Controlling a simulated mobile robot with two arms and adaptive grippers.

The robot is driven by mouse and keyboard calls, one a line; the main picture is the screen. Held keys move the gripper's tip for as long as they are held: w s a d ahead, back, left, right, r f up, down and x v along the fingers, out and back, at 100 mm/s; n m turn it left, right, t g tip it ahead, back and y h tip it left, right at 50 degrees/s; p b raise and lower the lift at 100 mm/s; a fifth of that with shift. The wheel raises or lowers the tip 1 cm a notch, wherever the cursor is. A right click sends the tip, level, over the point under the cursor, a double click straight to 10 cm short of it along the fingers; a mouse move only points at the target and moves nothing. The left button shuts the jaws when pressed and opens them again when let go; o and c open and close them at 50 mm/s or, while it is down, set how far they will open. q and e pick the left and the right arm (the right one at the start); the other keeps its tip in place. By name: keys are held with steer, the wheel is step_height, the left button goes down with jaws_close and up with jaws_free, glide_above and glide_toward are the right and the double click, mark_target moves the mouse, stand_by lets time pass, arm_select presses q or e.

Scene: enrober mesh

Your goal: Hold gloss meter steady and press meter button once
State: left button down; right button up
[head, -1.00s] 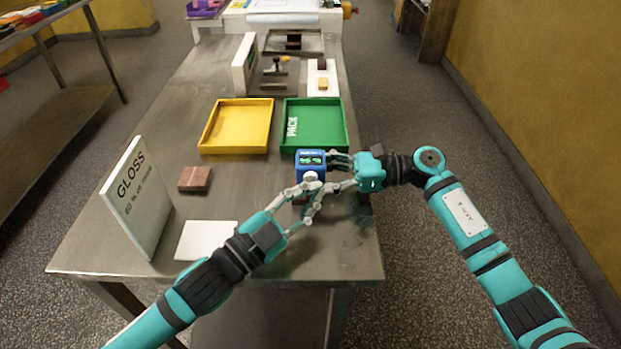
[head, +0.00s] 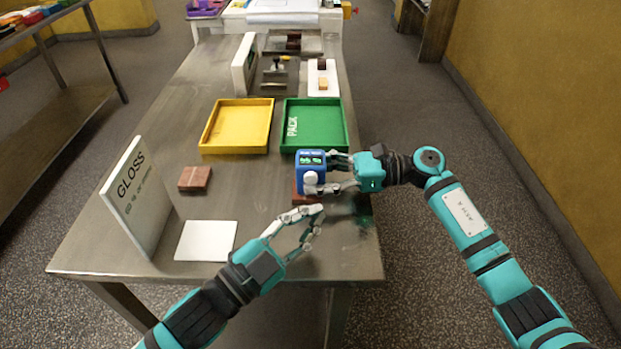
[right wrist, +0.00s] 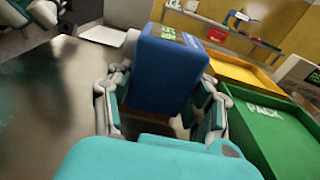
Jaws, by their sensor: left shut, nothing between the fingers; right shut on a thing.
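The blue gloss meter (head: 309,180) has a small lit green display (head: 311,159) on top and a pale round button (head: 310,178) on the side facing me. My right gripper (head: 337,175) is shut on the meter from the right; the right wrist view shows its fingers (right wrist: 160,105) on both sides of the blue body (right wrist: 165,75). A brown block (head: 305,198) shows partly beneath the meter; whether they touch is unclear. My left gripper (head: 313,228) is shut and empty, below and apart from the meter and its button.
A yellow tray (head: 204,140) and a green PACK tray (head: 341,143) lie behind the meter. A GLOSS sign (head: 137,198), a brown block (head: 195,178) and a white square (head: 205,241) are at left. The table's right edge is close to the meter.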

stand_by(0.4)
steer(key=o, duration=1)
steer(key=shift+c, duration=0.2)
